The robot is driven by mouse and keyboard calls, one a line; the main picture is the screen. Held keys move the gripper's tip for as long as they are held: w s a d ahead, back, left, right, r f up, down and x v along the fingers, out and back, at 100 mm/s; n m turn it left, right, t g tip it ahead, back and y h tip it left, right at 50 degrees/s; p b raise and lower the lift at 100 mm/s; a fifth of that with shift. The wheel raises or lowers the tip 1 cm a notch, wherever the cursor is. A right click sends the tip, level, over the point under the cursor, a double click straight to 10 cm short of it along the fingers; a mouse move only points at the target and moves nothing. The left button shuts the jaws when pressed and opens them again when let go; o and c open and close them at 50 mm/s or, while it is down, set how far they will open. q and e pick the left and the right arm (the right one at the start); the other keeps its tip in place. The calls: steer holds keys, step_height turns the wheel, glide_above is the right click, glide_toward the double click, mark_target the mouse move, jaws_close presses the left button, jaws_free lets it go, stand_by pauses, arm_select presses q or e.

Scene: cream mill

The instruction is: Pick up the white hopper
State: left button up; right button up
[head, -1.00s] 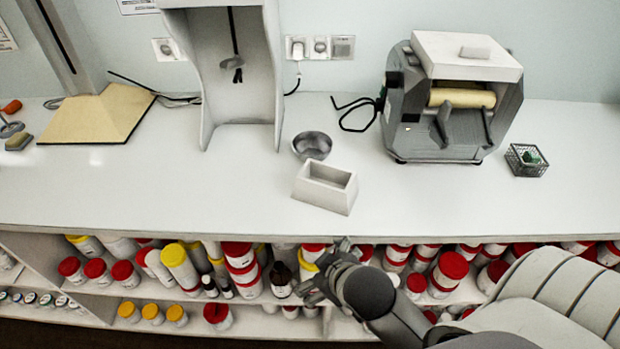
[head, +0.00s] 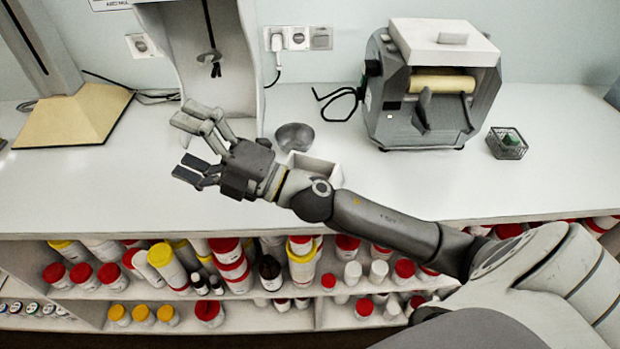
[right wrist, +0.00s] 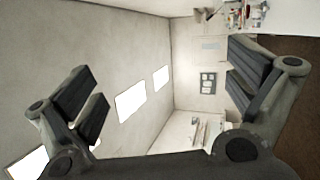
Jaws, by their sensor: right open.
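The white hopper (head: 324,168), an open rectangular box with sloped sides, stands on the white counter (head: 560,185) in the head view. My right forearm and wrist cross in front of it and hide most of its front and left side. My right gripper (head: 190,146) is open and empty, left of the hopper and above the counter, with its fingers pointing left. In the right wrist view its fingers (right wrist: 165,95) stand wide apart with nothing between them, and the hopper does not show there. My left gripper is not in view.
A grey metal bowl (head: 294,137) stands just behind the hopper. A grey mill with a roller (head: 420,112) stands at the back right, beside a small wire basket (head: 507,146). A tall grey stand (head: 180,50) is behind my gripper. Shelves of jars (head: 230,265) lie below.

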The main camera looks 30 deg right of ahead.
steer(key=s+a+f+n+g+y, duration=0.1)
steer(key=s+a+n+g+y, duration=0.15)
steer(key=n+g, duration=0.5)
steer(key=n+g+h, duration=0.7)
steer(key=n+h, duration=0.2)
steer(key=h, duration=0.6)
glide_toward(315, 164)
steer(key=s+a+f, duration=0.2)
steer(key=a, duration=0.1)
steer(key=x, duration=0.1)
steer(key=p+x, duration=0.1)
steer(key=x, duration=0.2)
steer(key=shift+w+f, duration=0.35)
steer(key=p+x, duration=0.1)
steer(key=x, duration=0.2)
steer(key=p+x, duration=0.1)
steer(key=shift+w+a+f+p, duration=0.2)
steer(key=shift+w+f+p, duration=0.1)
steer(key=shift+w, duration=0.15)
steer(key=shift+w+f, duration=0.1)
steer(key=shift+f, duration=0.1)
